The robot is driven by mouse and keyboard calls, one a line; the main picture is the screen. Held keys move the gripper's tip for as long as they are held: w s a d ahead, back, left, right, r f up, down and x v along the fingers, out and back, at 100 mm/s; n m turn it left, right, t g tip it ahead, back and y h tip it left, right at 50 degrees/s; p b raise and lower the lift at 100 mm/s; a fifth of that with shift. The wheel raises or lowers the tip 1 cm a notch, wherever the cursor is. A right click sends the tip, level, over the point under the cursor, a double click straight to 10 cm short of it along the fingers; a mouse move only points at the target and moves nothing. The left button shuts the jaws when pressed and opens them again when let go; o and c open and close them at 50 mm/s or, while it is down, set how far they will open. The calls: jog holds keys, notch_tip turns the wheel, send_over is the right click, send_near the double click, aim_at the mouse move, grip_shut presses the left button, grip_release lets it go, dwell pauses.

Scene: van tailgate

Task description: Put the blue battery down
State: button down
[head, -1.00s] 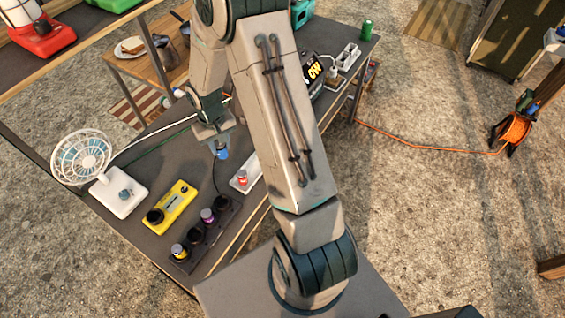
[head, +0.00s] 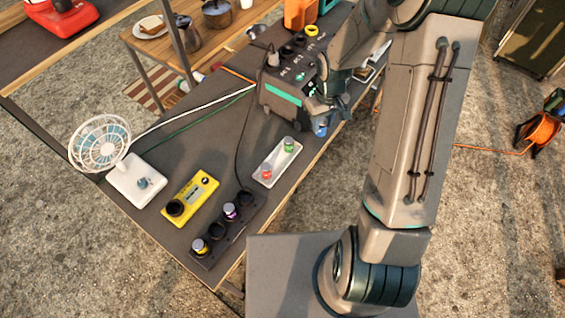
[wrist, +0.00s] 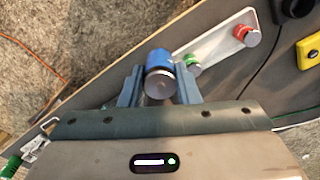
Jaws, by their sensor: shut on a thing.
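The blue battery (head: 320,127) is held in my gripper (head: 318,108), over the right edge of the work table (head: 225,161). In the wrist view the blue battery (wrist: 159,64) shows its blue side and silver end between the two fingers (wrist: 160,88), which are shut on it. I cannot tell its exact height above the table. A white tray (head: 268,177) lies left of and nearer than my gripper, holding a red battery (head: 266,171) and a green battery (head: 289,146).
A dark charger (head: 229,232) with several wells holds a yellow and a purple battery. A yellow device (head: 203,183), a white fan (head: 101,146) and a dark power station (head: 280,98) stand on the table. Bare tabletop lies between the yellow device and the white tray.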

jog(key=n, duration=0.1)
jog(key=n+b, duration=0.1)
jog(key=f+n, duration=0.1)
jog(key=n, duration=0.1)
jog(key=shift+s+a+b, duration=0.15)
jog(key=shift+s+b, duration=0.15)
jog(key=n, duration=0.1)
jog(key=n+b, duration=0.1)
jog(key=n, duration=0.2)
jog(key=shift+s+a+f+b, duration=0.15)
jog(key=shift+s+f+b, duration=0.15)
jog(key=shift+b, duration=0.05)
jog(key=a+f+n+b, duration=0.2)
jog(key=a+f+n, duration=0.1)
jog(key=n, duration=0.3)
jog(key=a+f+n+b, duration=0.3)
jog(key=a+n, duration=0.2)
jog(key=n, duration=0.1)
jog(key=a+f+n+b, duration=0.3)
jog(key=a+n, duration=0.1)
jog(key=n, duration=0.2)
jog(key=shift+w+a, duration=0.15)
jog(key=shift+w, duration=0.1)
jog(key=shift+f, duration=2.1)
